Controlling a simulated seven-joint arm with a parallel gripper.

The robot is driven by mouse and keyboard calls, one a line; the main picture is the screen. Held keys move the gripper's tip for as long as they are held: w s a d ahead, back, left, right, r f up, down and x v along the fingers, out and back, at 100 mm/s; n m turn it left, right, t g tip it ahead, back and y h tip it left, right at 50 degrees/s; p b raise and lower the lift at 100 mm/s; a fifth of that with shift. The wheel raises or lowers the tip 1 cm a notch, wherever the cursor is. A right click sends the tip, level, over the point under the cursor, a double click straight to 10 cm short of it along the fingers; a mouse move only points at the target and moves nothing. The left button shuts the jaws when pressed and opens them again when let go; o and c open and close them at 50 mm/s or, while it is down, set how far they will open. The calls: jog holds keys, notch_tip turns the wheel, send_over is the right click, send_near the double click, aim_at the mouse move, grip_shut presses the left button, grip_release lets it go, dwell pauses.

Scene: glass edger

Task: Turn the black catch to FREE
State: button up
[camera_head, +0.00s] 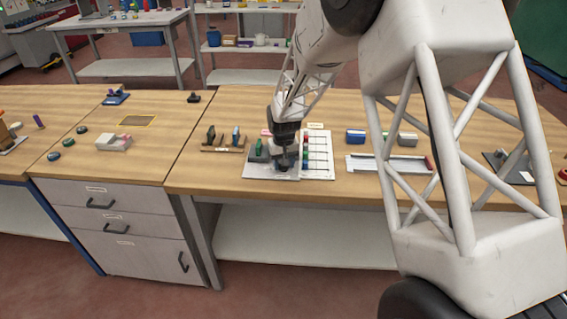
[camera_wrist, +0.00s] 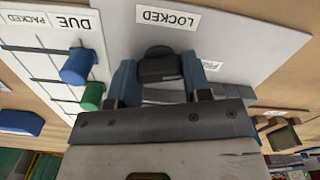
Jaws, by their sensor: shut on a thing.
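The black catch (camera_wrist: 158,66) sits on a light grey plate (camera_wrist: 120,35) in the wrist view, between my gripper's two blue fingers. My gripper (camera_wrist: 158,82) is shut on the catch. A LOCKED label (camera_wrist: 167,18) lies above the catch in the wrist view. A FREE label (camera_wrist: 211,66) lies to its right, partly hidden by the right finger. Which label the catch points to, I cannot tell. In the head view my gripper (camera_head: 284,160) is down at the plate on the bench and hides the catch.
A white board (camera_head: 317,160) with coloured pegs stands right beside the plate. A green block (camera_head: 258,150) is close left of my gripper. A wooden rack (camera_head: 222,146) is further left, a grey tray (camera_head: 385,165) to the right.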

jog(key=shift+r+m, duration=0.1)
jog(key=shift+m, duration=1.8)
jog(key=o, duration=0.9)
jog(key=shift+r, duration=3.85)
